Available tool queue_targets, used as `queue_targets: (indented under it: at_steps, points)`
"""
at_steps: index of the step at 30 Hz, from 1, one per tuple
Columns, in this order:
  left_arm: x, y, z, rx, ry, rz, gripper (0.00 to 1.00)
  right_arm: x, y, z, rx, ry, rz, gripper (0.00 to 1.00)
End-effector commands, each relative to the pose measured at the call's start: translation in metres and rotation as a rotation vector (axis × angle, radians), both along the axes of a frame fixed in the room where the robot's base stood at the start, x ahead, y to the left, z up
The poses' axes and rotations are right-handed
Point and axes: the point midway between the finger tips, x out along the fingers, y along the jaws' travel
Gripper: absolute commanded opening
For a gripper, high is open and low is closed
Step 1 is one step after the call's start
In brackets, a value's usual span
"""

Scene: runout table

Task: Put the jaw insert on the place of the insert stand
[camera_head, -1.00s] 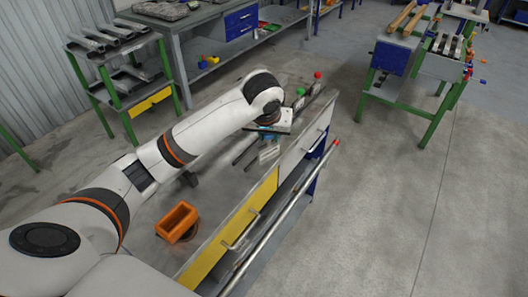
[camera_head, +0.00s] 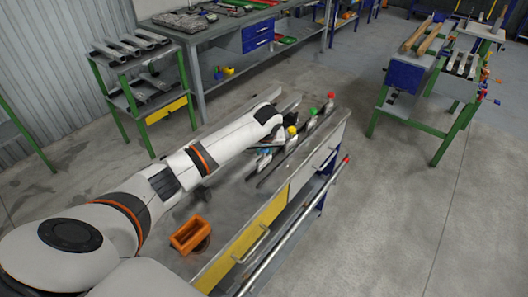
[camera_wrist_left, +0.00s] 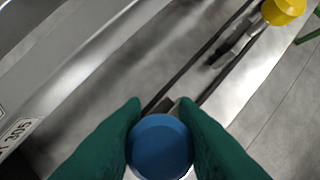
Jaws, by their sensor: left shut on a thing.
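My left gripper (camera_head: 264,154) is over the runout table, at the near end of a row of coloured tops. In the left wrist view its green fingers (camera_wrist_left: 159,106) are shut on a blue round-topped piece (camera_wrist_left: 160,147), which I take for the jaw insert. The blue also shows small in the head view (camera_head: 265,151). Pieces with yellow (camera_head: 292,130), green (camera_head: 313,111) and red (camera_head: 331,96) tops stand further along. Dark parallel rails (camera_wrist_left: 207,46) run under the gripper, perhaps the insert stand. The held piece's underside is hidden, so contact cannot be told. My right gripper is out of view.
An orange open box (camera_head: 189,234) sits on the near part of the table. A shelf rack (camera_head: 138,85), a workbench (camera_head: 220,40) and a green-legged stand (camera_head: 410,108) stand beyond, across open floor.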

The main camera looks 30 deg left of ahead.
Motion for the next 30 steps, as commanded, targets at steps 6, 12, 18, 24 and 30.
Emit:
queue_targets:
  at_steps: [6,12,18,24,30]
  points:
    - [0.001,0.0,-0.017,0.0,-0.002,0.001,0.0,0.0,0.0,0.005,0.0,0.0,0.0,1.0]
    - [0.001,0.0,-0.017,0.0,-0.004,0.0,0.0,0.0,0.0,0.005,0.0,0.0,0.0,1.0]
    - [0.0,0.0,-0.021,0.001,-0.001,0.0,0.37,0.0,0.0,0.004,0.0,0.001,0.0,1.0]
    - [0.0,0.0,-0.021,0.001,-0.001,0.0,0.49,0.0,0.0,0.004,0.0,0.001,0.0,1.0]
    - [0.0,0.0,-0.018,0.0,-0.001,0.001,0.49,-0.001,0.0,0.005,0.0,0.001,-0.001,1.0]
